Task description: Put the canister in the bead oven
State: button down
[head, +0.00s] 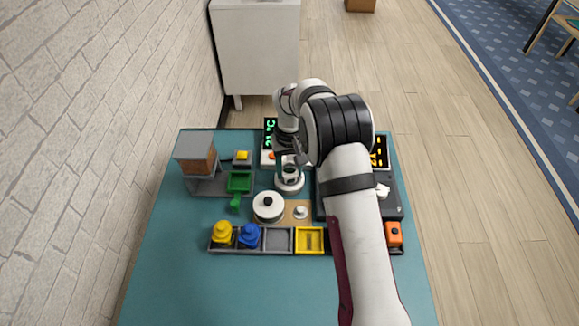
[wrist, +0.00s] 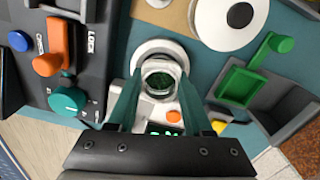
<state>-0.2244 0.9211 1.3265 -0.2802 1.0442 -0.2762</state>
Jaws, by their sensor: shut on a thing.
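The canister (wrist: 160,84), a small round metal cup with dark green contents, sits between the fingers of my gripper (wrist: 160,92). My gripper is shut on it. In the head view my gripper (head: 289,163) points down behind my arm. The bead oven (wrist: 174,50) appears as a white body with a round ring, an orange button and a green-lit display. In the head view its ring (head: 290,187) lies directly below my gripper, and its display (head: 270,132) reads 21 °C. The canister is upright over or inside the ring; I cannot tell how deep it sits.
A white round lid with a black knob (head: 268,207) stands close in front. A green scoop (head: 238,182) and grey hopper unit (head: 205,185) are at left. A dark control panel (wrist: 68,70) is on the other side. A compartment tray (head: 278,241) runs along the front, with clear mat before it.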

jog(key=shift+f, duration=0.55)
jog(key=shift+c, duration=1.2)
grip_release()
jog(key=shift+r, duration=0.15)
notch_tip(320, 180, up, 7)
jog(key=s+d+r+m+y, duration=0.1)
jog(key=s+d+r+m, duration=0.15)
jog(key=s+r, duration=0.55)
jog(key=s+d+r+m, duration=0.2)
jog(key=s+d+r, duration=0.25)
jog(key=s, duration=0.55)
jog(key=s+f+m, duration=0.1)
jog(key=s+m, duration=0.2)
jog(key=s, duration=1.4)
jog(key=shift+s+d+m+y, duration=0.2)
jog(key=shift+d+m+y, duration=0.1)
jog(key=shift+m+y, duration=0.1)
